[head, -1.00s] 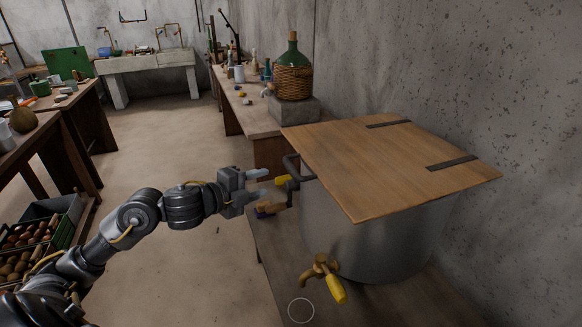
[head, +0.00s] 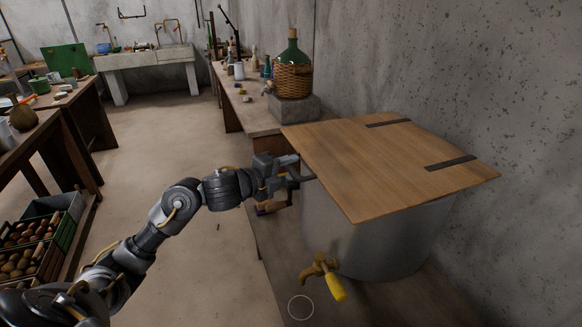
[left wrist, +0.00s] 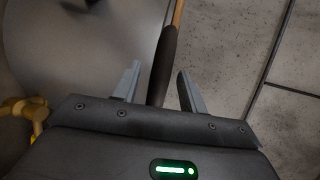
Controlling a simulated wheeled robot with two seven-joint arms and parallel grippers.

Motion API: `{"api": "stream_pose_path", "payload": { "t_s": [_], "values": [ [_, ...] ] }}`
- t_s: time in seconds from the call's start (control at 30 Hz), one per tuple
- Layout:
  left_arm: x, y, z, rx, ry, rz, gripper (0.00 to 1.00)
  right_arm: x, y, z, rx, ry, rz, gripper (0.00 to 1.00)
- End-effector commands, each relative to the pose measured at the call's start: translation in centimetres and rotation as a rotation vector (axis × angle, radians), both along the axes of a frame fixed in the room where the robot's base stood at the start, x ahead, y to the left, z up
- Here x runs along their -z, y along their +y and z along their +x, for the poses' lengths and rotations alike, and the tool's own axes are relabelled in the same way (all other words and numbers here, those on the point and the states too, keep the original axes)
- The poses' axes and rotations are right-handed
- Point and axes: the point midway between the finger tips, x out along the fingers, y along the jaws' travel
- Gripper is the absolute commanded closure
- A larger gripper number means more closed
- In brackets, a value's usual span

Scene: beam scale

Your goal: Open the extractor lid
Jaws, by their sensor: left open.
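The extractor is a large grey metal drum (head: 370,245) with a flat square wooden lid (head: 385,165) lying shut on top. The lid has two dark strips near the wall side. My left gripper (head: 294,168) is at the lid's left edge, by a dark handle that it mostly hides in the head view. In the left wrist view, the dark handle (left wrist: 163,62) runs between the two open fingers (left wrist: 160,88), apart from both as far as I can tell. The thin wooden lid edge (left wrist: 178,13) shows beyond it. My right gripper is not in view.
A brass tap with a yellow handle (head: 334,288) sticks out low on the drum's front. A concrete wall (head: 450,70) stands close behind the lid. A wicker-wrapped green bottle (head: 292,75) stands on a block beyond.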

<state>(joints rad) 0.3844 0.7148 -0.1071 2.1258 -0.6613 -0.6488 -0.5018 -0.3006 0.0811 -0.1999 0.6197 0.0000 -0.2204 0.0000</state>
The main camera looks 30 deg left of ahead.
Motion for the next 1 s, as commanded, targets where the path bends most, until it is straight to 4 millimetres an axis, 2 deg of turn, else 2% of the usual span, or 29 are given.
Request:
{"api": "stream_pose_path", "payload": {
  "t_s": [0.2, 0.47, 0.77, 1.0],
  "values": [
    [0.24, -0.46, 1.2, 0.001, 0.0, 0.0, 0.58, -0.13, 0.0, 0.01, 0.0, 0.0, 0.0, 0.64],
    [0.26, -0.47, 1.25, 0.001, 0.0, 0.0, 0.59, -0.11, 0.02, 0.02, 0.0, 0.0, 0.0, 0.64],
    [0.26, -0.45, 1.23, 0.0, 0.0, 0.0, 0.98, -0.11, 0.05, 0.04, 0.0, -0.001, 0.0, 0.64],
    [0.17, -0.44, 1.25, 0.0, 0.0, 0.0, 1.0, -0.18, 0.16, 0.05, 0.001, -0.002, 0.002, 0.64]
  ]
}}
